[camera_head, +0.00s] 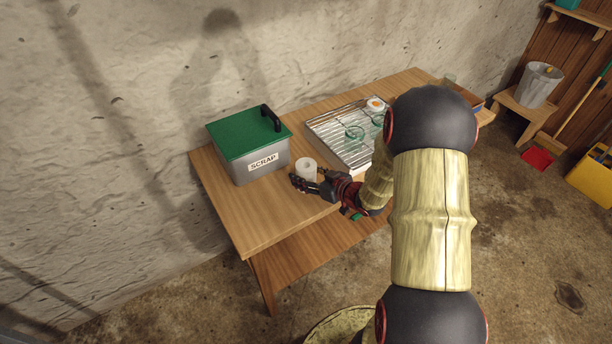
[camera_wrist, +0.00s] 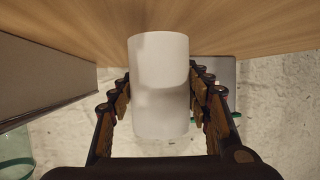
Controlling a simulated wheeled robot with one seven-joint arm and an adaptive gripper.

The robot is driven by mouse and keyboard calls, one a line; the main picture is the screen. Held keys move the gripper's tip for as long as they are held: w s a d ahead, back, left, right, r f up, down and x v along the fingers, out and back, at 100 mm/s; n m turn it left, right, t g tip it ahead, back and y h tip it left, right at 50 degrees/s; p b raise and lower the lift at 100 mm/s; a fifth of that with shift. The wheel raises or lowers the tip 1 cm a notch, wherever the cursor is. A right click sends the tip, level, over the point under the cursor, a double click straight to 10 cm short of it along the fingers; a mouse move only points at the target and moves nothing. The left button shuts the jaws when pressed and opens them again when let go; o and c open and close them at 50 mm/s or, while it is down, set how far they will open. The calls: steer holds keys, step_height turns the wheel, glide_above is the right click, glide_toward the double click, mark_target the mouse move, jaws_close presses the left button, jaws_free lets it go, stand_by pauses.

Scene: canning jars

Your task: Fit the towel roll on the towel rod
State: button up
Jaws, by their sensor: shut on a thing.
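The towel roll (camera_head: 306,168) is a white cylinder with a dark hole in its top. I cannot tell whether the roll's base touches the table. I cannot make out the towel rod in either view.
The wooden table (camera_head: 240,215) carries a grey scrap box (camera_head: 245,170) with a green lid (camera_head: 245,133). A wire rack tray (camera_head: 322,128) with green glass jars (camera_head: 354,132) lies behind and right of the roll. My arm hides the table's right part. A bucket (camera_head: 538,85) stands at far right.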

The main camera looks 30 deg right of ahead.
steer(key=shift+c, duration=0.8)
steer(key=shift+r, duration=0.1)
